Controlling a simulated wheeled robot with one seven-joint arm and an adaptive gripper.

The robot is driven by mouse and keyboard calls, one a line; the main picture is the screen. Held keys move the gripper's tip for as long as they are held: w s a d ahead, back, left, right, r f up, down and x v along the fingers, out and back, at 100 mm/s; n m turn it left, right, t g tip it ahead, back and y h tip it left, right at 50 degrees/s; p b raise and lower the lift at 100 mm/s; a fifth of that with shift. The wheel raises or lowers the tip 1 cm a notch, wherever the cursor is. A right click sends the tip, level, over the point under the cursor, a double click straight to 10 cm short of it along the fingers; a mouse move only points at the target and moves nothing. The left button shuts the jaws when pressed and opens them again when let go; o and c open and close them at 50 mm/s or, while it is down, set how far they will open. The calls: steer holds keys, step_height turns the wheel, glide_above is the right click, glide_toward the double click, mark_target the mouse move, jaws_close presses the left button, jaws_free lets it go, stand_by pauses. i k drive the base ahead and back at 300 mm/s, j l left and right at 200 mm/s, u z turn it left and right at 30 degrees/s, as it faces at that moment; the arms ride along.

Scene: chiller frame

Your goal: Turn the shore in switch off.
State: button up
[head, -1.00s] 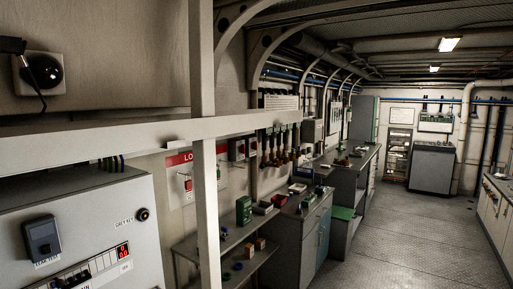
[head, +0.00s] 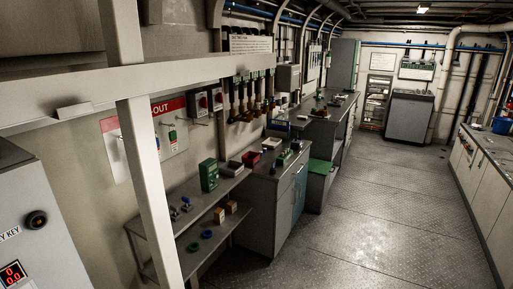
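No switch labelled shore in can be read in the head view. A grey panel (head: 42,225) stands at the lower left, cut off by the frame edge. It bears a round black key switch (head: 37,219) beside a partly cut "KEY" label, and a red lit digital display (head: 13,273). My gripper is not in view.
A pale post (head: 150,190) and crossbar (head: 190,72) stand close in front. Behind are a red-topped lockout board (head: 168,138), a shelf (head: 215,187) with a green box (head: 209,175), and grey cabinets (head: 276,205). The metal floor (head: 375,215) at the right is clear.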

mark_target(219, 98)
steer(key=i+l+z, duration=0.15)
steer(key=i, duration=0.8)
steer(key=i+l+z, duration=0.1)
steer(key=i, duration=0.85)
